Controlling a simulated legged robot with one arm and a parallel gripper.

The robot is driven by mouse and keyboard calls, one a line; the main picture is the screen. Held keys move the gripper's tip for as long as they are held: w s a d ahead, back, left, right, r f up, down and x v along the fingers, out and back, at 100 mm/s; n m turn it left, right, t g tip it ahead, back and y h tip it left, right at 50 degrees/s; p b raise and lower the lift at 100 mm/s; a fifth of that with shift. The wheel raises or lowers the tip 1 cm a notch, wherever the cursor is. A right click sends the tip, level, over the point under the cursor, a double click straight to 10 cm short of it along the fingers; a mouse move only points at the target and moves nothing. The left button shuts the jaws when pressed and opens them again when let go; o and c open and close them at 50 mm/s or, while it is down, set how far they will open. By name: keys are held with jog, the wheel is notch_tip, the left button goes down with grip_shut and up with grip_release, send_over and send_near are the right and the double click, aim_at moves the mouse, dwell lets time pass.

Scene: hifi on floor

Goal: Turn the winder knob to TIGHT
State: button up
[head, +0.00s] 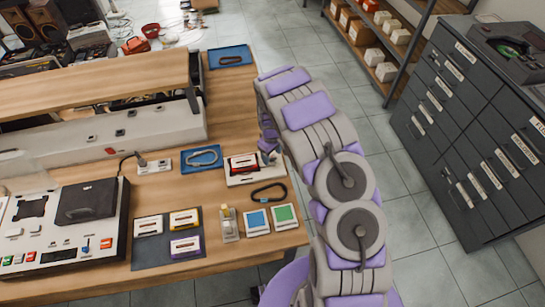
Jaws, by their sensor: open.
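A small pale unit (238,178) lies near the right edge of the wooden bench, with a red and black cassette-like piece (243,163) on it; it looks like the winder. My gripper (268,153) is at this unit's right end, small and partly hidden behind my own purple and grey arm. It is open, with nothing visible between the fingers. I cannot make out the knob or a TIGHT mark; the gripper may cover them. Whether the fingers touch the unit cannot be told.
Cassettes lie on a dark mat (151,252). A blue tray (187,162) sits left, a large deck (65,260) further left. Grey drawers (450,100) stand right; floor between is clear.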

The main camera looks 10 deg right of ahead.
jog(key=shift+a+f, duration=0.25)
jog(key=shift+f, duration=0.75)
jog(key=shift+d, duration=0.55)
jog(key=shift+c, duration=1)
jog(key=shift+a+f, duration=0.1)
jog(key=shift+a, duration=0.25)
jog(key=c, duration=0.5)
jog(key=shift+d, duration=0.1)
jog(key=c, duration=0.3)
